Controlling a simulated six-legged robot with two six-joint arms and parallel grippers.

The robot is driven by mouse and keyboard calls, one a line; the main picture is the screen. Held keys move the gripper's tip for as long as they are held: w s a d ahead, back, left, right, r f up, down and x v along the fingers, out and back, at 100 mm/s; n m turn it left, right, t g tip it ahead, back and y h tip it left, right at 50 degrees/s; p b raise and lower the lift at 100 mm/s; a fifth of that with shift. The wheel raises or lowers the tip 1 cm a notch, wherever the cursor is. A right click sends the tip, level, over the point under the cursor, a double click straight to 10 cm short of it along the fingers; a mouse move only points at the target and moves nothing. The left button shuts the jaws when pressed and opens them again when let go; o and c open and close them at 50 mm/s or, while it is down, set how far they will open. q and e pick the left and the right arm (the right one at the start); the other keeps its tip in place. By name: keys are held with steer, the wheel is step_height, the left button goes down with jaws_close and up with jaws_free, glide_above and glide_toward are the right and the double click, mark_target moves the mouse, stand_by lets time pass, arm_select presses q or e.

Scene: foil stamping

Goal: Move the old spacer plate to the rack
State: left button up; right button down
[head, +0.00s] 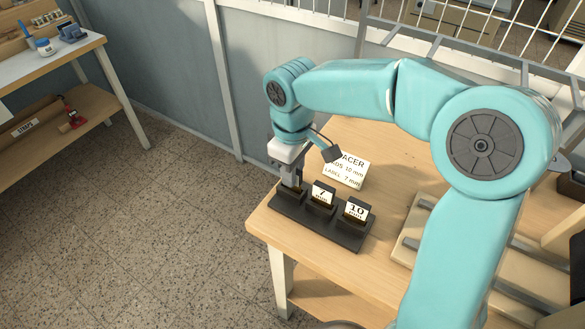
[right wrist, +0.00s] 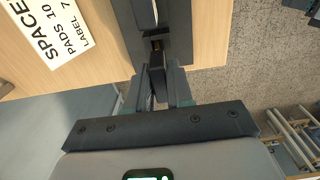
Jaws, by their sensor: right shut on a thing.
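The black rack (head: 345,238) stands at the front left corner of the wooden table. Its middle slot holds a plate marked 7 (head: 322,194), and its right slot a plate marked 10 (head: 356,211). My right gripper (head: 293,182) points down at the left slot, shut on a dark spacer plate, mostly hidden by the fingers. In the right wrist view the plate (right wrist: 157,84) is between the fingers, in line with the rack (right wrist: 176,22); I cannot tell how deep it sits in the slot. My left gripper is not in view.
A white sign (head: 347,171) reading spacer, pads 10 mm, label 7 mm stands behind the rack. A grey metal fixture (head: 415,243) lies to the right, partly behind my arm. A shelf bench (head: 70,65) stands at far left, across open floor.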

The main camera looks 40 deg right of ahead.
steer(key=shift+f, duration=0.25)
steer(key=c, duration=0.9)
jaws_free()
steer(key=shift+r, duration=0.2)
step_height(320, 180, up, 16)
steer(key=shift+r+p, duration=0.1)
steer(key=shift+p, duration=1)
